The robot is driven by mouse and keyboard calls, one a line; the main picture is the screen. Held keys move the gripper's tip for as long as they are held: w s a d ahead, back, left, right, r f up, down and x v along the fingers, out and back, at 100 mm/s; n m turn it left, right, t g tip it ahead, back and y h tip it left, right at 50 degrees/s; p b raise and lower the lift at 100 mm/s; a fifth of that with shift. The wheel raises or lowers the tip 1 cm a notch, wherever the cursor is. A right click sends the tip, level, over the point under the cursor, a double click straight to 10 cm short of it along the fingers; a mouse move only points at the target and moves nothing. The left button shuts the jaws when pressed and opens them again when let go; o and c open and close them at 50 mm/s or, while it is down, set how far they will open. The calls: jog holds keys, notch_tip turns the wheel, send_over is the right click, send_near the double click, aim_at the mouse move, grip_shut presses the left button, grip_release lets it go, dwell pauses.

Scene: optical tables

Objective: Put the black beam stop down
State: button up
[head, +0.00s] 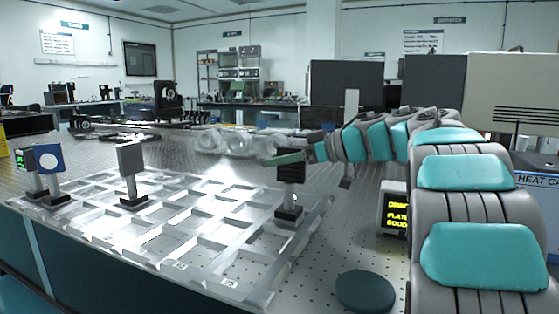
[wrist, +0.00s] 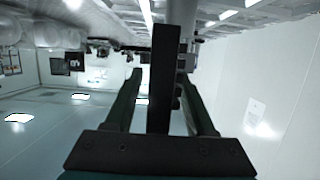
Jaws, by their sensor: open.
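The black beam stop (head: 291,172) stands upright on a short post with a black base, at the right side of the pale grid tray (head: 228,283) in the head view. Its base appears to rest in or on the tray's right column; the exact contact is hard to tell. My gripper (head: 276,160) is at the height of its black head, with a green finger in front of it. In the wrist view my gripper (wrist: 161,88) is open, its two fingers on either side of a dark upright slab, apparently the beam stop (wrist: 164,65), with gaps beside it.
A grey block on a post (head: 131,160) stands in the tray's left part. A blue-faced mount (head: 48,160) and another mount stand at its far left. A dark round disc (head: 365,291) and a lit display box (head: 395,207) are to the right. Several tray compartments are empty.

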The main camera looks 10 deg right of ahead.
jog(key=v, duration=1.2)
jog(key=shift+p, duration=0.4)
